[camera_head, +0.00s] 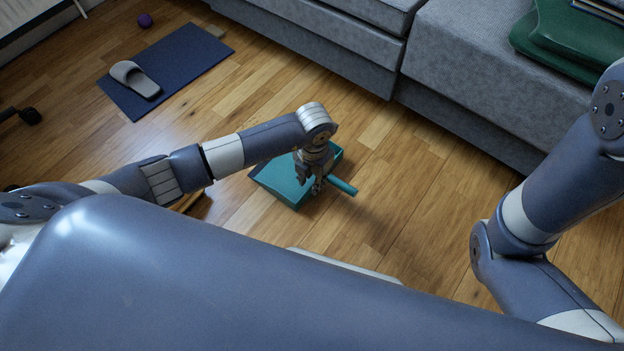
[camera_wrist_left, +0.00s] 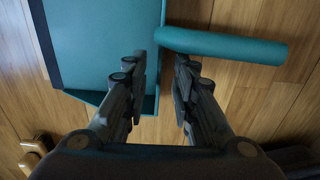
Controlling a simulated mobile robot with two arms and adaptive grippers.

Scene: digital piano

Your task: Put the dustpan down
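The teal dustpan (camera_head: 282,184) appears to lie flat on the wooden floor in the middle of the head view, its handle (camera_head: 343,186) pointing right. In the left wrist view, the pan (camera_wrist_left: 105,40) fills the upper left and the handle (camera_wrist_left: 225,45) runs to the right. My left gripper (camera_head: 316,186) points down over the pan near the handle's base. In the wrist view its two fingers (camera_wrist_left: 160,68) stand apart, with the pan's corner showing between them and nothing clearly gripped. My right arm shows at the right; its gripper is out of view.
A grey sofa (camera_head: 480,65) runs along the back, with a green item (camera_head: 565,45) on it. A wooden object (camera_wrist_left: 35,145) lies near the pan. Floor right of the pan is clear.

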